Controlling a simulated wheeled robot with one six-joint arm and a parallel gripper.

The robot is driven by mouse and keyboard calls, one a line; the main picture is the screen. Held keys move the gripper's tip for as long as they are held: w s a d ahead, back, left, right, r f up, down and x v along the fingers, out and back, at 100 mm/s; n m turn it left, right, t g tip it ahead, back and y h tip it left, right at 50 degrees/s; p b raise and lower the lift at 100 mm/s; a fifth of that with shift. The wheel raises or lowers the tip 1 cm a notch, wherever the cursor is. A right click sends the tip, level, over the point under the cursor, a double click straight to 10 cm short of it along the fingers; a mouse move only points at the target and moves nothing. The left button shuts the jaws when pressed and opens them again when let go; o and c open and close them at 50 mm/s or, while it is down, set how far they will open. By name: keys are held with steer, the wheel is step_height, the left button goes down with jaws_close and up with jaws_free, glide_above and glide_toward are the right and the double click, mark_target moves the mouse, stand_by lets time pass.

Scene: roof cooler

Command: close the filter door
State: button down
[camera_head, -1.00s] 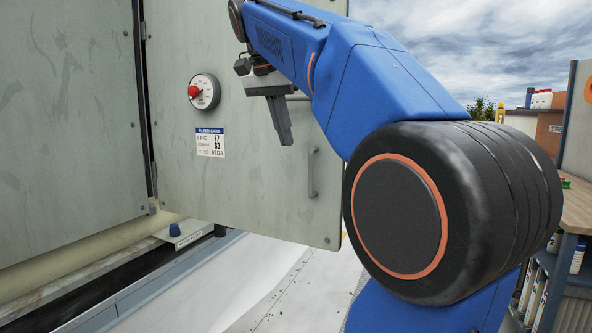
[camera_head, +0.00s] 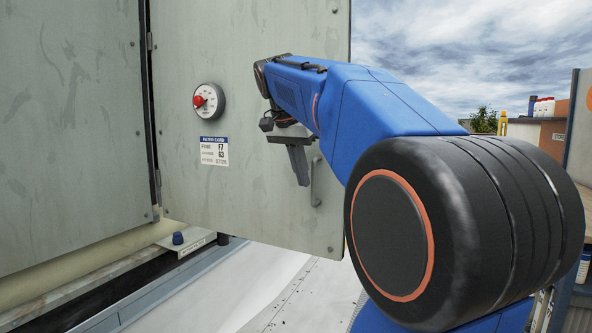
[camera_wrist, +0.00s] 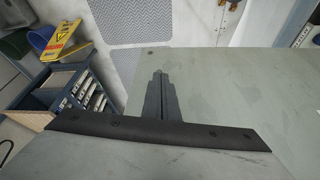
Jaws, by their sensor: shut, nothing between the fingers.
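The filter door (camera_head: 250,215) is a grey-green panel standing open, hinged on its left edge beside the cabinet (camera_head: 65,110). My gripper (camera_head: 302,180) is shut and empty, pointing down in front of the door's visible face, just left of the handle in the picture. In the wrist view the shut fingers (camera_wrist: 160,90) show over the door panel (camera_wrist: 235,95). Whether they touch it I cannot tell.
A blue-knobbed latch (camera_head: 178,238) sits on the cabinet's lower ledge. The wrist view shows a yellow floor sign (camera_wrist: 68,38), a blue bin (camera_wrist: 40,38) and a blue shelf unit (camera_wrist: 85,95).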

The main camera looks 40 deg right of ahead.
steer(key=shift+w+d, duration=0.2)
steer(key=shift+d, duration=0.85)
